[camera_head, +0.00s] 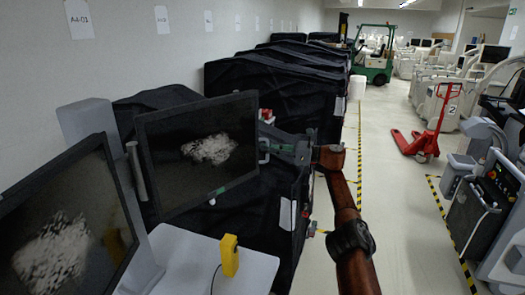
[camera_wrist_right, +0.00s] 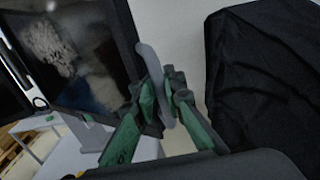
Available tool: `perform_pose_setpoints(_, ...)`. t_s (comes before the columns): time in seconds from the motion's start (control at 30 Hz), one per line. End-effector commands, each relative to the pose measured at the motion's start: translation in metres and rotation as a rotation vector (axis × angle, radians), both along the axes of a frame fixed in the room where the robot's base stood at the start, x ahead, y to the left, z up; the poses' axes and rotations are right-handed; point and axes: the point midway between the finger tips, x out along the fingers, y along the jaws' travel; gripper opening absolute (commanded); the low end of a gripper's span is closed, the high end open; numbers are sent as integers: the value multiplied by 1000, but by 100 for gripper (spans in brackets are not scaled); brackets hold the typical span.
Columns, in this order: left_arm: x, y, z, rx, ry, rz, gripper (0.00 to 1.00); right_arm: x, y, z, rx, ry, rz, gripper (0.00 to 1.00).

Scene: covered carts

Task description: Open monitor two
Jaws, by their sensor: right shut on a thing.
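Two black monitors show in the head view. One (camera_head: 65,225) fills the left foreground, and the second (camera_head: 197,150) stands behind it to the right. Both screens show a pale speckled patch. My right gripper (camera_head: 267,149) is at the right edge of the second monitor. In the wrist view, the right gripper (camera_wrist_right: 168,100) has its green-padded fingers shut around a grey curved handle (camera_wrist_right: 150,62) at that monitor's side edge. The monitor (camera_wrist_right: 80,50) is tilted there. I cannot tell from any label which one is monitor two. My left gripper is not in view.
A white cart top (camera_head: 215,252) with a yellow device (camera_head: 229,255) is below the monitors. Black-covered carts (camera_head: 270,85) line the wall behind. A red pallet jack (camera_head: 425,140) and a green forklift (camera_head: 373,55) stand farther off. The floor aisle (camera_head: 395,220) at right is clear.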

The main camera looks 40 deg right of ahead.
Motion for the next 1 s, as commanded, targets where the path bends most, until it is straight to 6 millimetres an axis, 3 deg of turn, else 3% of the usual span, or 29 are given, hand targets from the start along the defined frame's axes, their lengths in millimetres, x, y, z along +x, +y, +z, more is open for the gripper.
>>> perform_pose_setpoints(0.13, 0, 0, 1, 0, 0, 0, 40, 0, -9, 4, 3, -4, -16, 0)
perform_pose_setpoints(0.67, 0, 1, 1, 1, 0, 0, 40, 0, -12, 3, 4, -5, -19, 0)
perform_pose_setpoints(0.7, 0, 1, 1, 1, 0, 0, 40, 0, -12, 3, 3, -4, -19, 10)
perform_pose_setpoints(1.0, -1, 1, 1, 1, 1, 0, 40, 2, -8, 1, 3, -2, -12, 27)
